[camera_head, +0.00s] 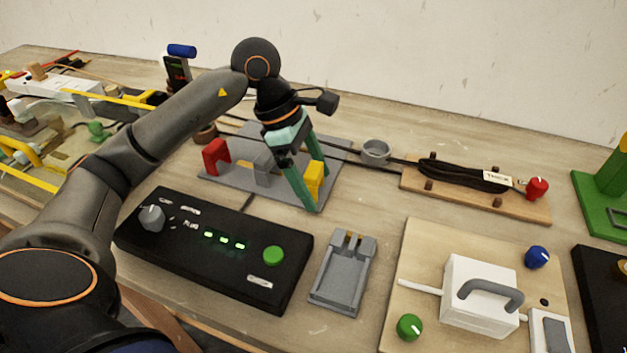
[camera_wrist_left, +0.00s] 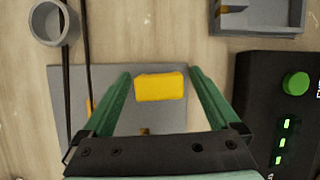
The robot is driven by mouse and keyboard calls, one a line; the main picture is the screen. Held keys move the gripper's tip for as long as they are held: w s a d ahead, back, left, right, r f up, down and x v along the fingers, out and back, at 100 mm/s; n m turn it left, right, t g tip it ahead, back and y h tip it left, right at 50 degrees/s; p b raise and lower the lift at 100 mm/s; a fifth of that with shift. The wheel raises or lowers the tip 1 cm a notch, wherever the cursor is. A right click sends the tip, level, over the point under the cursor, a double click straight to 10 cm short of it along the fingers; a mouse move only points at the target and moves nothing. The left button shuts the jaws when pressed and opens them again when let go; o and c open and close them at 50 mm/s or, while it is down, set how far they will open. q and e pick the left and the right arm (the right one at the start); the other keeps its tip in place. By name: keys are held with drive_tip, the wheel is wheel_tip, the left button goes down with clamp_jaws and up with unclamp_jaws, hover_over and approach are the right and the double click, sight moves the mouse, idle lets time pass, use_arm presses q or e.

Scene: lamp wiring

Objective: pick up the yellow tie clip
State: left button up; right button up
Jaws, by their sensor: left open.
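The yellow tie clip (camera_head: 315,177) stands at the right side of a grey plate (camera_head: 228,190) on the table. In the left wrist view the yellow clip (camera_wrist_left: 159,87) lies between the two green fingers, with a gap on each side. My left gripper (camera_head: 317,187) reaches down over the plate and is open, its fingers on either side of the clip. It also shows in the left wrist view (camera_wrist_left: 161,73). Part of the clip is hidden behind a finger in the head view. My right gripper is not in view.
A red clip (camera_head: 215,154) and a grey clip (camera_head: 262,170) stand on the same plate. A black control box (camera_head: 205,262) and a grey tray (camera_head: 342,280) are in front. A grey cup (camera_head: 376,151) and a cable on a wooden board (camera_head: 425,188) are to the right.

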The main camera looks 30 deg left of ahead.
sight(319, 172)
use_arm(q)
drive_tip(key=c, duration=1.4)
drive_tip(key=shift+r, duration=0.1)
drive_tip(key=shift+r, duration=0.55)
drive_tip(key=r, duration=0.2)
drive_tip(key=shift+s+d+r+p, duration=0.15)
drive_tip(key=shift+d+r+p, duration=0.05)
drive_tip(key=shift+r+p, duration=0.2)
drive_tip(key=s+d+r+p, duration=0.1)
drive_tip(key=s+d+r, duration=0.7)
drive_tip(key=s+r, duration=0.1)
drive_tip(key=shift+s+d+p, duration=0.3)
drive_tip(key=shift+s+d, duration=0.1)
drive_tip(key=shift+s, duration=0.2)
